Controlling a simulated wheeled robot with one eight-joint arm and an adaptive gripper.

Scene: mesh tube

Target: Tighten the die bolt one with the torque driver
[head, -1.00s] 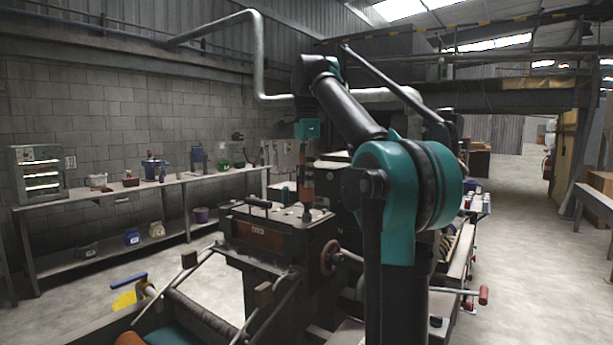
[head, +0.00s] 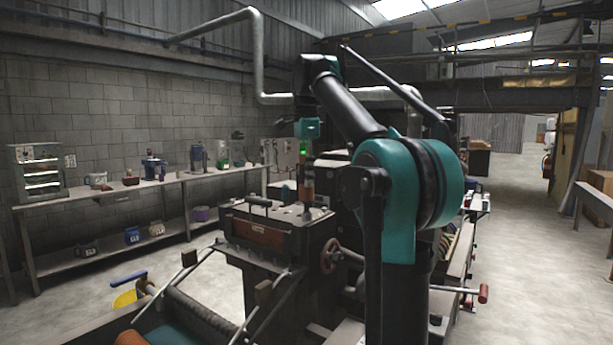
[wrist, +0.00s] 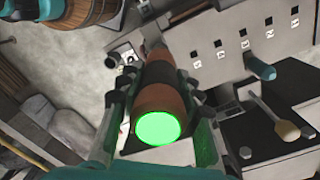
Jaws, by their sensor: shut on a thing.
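My gripper (wrist: 157,88) is shut on the torque driver (wrist: 160,98), a brown-orange cylinder whose end cap glows bright green in the wrist view. In the head view the driver (head: 307,182) stands upright below my teal wrist, over the top of the dark die block (head: 262,232). Its lower end reaches a small fitting on the block's top right. Die bolt one is hidden under the driver's tip, or too small to make out. I cannot tell how the tip is seated.
A red handwheel (head: 330,255) sits on the machine's right side. The wrist view shows a pale plate (wrist: 245,50) with several dark square marks and a lever with a tan knob (wrist: 288,131). A shelf bench (head: 100,205) runs along the left wall.

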